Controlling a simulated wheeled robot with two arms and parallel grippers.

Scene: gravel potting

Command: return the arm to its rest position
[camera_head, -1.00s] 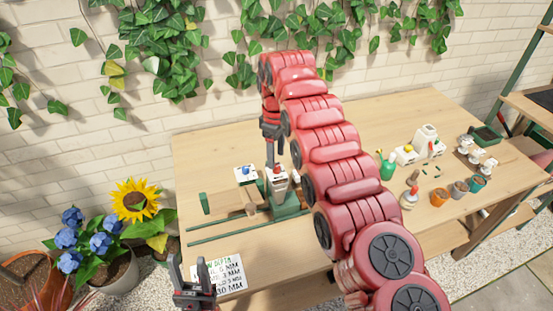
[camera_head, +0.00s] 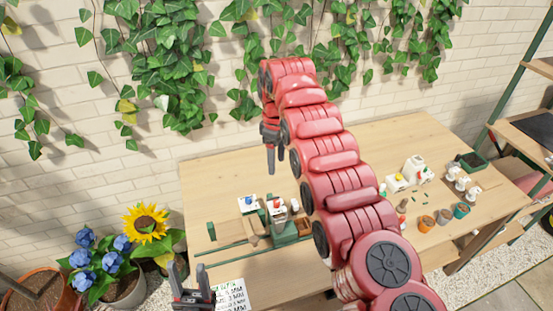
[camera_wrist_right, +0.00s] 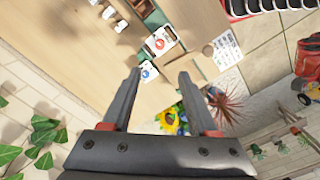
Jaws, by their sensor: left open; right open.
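My right arm, red and segmented, reaches over the wooden table (camera_head: 410,140). Its gripper (camera_head: 276,165) points down, empty, above the table behind a green fixture (camera_head: 292,238). In the right wrist view the right gripper (camera_wrist_right: 159,74) has its two dark fingers wide apart with nothing between them. My left gripper (camera_head: 188,270) is at the lower left, fingers up and apart, empty, in front of the table beside a white printed card (camera_head: 231,296).
Bottles and small pots (camera_head: 426,223) stand at the table's right. A sunflower (camera_head: 146,222) grows at left. A brick wall with ivy (camera_head: 165,60) is behind.

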